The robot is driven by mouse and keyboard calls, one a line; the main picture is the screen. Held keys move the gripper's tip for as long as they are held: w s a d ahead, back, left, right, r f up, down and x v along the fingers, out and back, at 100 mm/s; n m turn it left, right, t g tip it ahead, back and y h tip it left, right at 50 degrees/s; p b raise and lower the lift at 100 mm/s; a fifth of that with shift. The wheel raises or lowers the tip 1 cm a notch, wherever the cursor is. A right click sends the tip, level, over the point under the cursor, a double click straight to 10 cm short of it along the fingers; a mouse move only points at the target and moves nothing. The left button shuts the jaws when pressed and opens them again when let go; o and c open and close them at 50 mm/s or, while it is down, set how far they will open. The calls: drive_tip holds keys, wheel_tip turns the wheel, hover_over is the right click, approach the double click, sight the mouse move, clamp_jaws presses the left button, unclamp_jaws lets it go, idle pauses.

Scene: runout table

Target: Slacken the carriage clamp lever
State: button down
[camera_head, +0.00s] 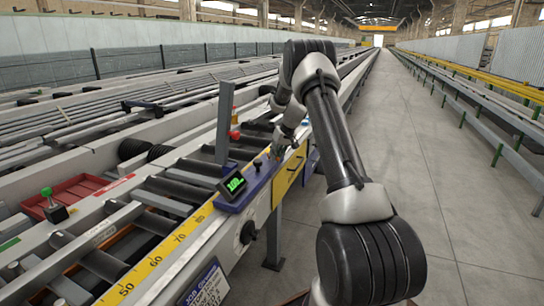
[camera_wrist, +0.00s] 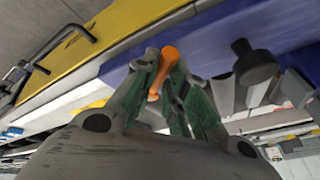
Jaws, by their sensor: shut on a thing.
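The clamp lever (camera_wrist: 168,57) is a small orange handle with a rounded end, beside the blue carriage (camera_wrist: 210,45) in the wrist view. My gripper (camera_wrist: 161,80) is shut on it, one green-padded finger on each side; the fingers hide part of the lever and its pivot. In the head view my gripper (camera_head: 277,151) is low over the far end of the blue carriage (camera_head: 236,203), and the lever is too small and covered to make out clearly. The carriage bears a green-lit display (camera_head: 233,185) and a tall grey plate (camera_head: 223,120).
A black knob (camera_wrist: 256,63) stands close right of my fingers in the wrist view. A yellow scale (camera_head: 165,260) runs along the table's front edge, with a black handwheel (camera_head: 248,232) below. Rollers and a red tray (camera_head: 75,190) lie left. The aisle floor (camera_head: 440,180) is clear.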

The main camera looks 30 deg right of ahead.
drive_tip(key=shift+w+d+n+g+y, duration=0.15)
drive_tip(key=shift+d+n+g+y, duration=0.25)
drive_tip(key=shift+n, duration=0.6)
drive_tip(key=shift+w+d+n+g+y, duration=0.1)
drive_tip(key=shift+d+n+y, duration=0.15)
drive_tip(key=shift+d+n, duration=0.6)
drive_tip(key=shift+w+d+n+g+y, duration=0.2)
drive_tip(key=shift+d+n+y, duration=0.15)
drive_tip(key=shift+n, duration=0.8)
drive_tip(key=c, duration=1.5)
unclamp_jaws()
drive_tip(key=shift+o, duration=0.2)
drive_tip(key=v, duration=1.2)
